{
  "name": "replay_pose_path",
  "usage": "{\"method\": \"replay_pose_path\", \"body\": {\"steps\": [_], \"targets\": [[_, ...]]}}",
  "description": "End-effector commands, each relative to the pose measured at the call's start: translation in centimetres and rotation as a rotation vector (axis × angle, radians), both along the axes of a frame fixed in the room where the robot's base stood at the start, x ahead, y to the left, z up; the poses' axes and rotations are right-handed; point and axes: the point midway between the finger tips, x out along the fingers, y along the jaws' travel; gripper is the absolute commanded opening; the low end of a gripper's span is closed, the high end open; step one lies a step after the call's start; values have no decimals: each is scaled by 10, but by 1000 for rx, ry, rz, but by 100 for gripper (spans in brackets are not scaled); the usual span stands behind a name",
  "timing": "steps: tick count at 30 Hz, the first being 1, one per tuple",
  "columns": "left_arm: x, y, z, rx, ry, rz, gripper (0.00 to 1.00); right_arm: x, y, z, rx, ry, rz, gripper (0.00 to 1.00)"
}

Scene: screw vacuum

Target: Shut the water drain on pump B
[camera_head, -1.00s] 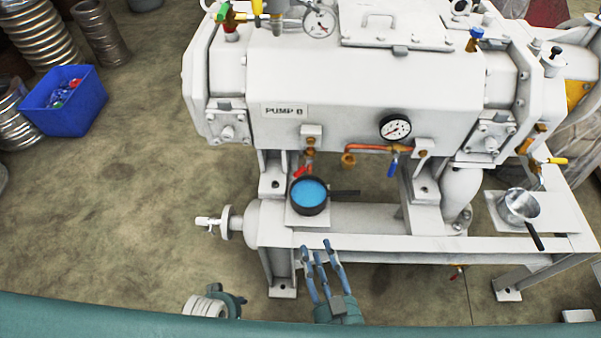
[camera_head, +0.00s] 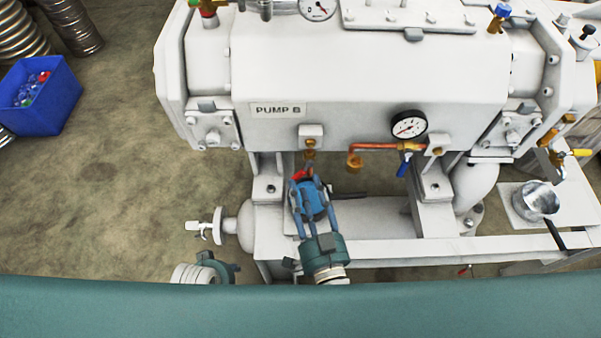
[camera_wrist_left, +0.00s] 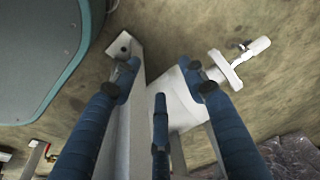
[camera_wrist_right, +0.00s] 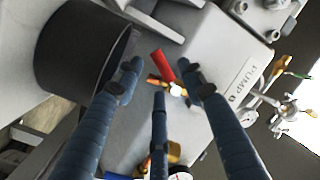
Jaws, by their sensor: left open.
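Pump B (camera_head: 330,75) is a large white machine with a "PUMP B" label. Below the label is a small brass drain valve (camera_head: 310,155) with a red handle (camera_head: 299,175). In the right wrist view the red handle (camera_wrist_right: 163,64) and brass body (camera_wrist_right: 175,89) show between my finger tips. My right gripper (camera_head: 309,182) is open, its fingers spread just in front of the valve; I cannot tell whether they touch it. A dark pan (camera_wrist_right: 85,50) sits below, mostly hidden by the gripper in the head view. My left gripper (camera_wrist_left: 160,80) is open and empty, low at the left.
A blue-handled valve (camera_head: 404,165) and a gauge (camera_head: 408,125) are to the right of the drain. A metal pot (camera_head: 536,201) stands on the right plate. A white flanged end with a handle (camera_head: 208,226) sticks out at left. A blue bin (camera_head: 40,95) stands on open floor.

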Motion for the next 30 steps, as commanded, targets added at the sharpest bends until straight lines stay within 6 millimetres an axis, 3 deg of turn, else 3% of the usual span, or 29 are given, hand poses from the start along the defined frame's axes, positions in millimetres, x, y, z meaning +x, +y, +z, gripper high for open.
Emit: {"method": "replay_pose_path", "body": {"steps": [3, 9, 20, 26, 30], "targets": [[3, 0, 7, 0, -6, 1, 43, 22, 5, 0, 1, -1, -1, 40], [5, -1, 16, -1, -11, 1, 43, 42, 10, -1, 0, 1, -1, 40], [6, -1, 20, -2, -14, 1, 43, 47, 11, -1, -1, 2, 0, 40], [6, -1, 19, -2, -13, 2, 43, 47, 11, -1, -1, 2, 0, 0], [6, -1, 19, -2, -12, 2, 43, 46, 11, -1, -1, 2, 0, 0]]}}
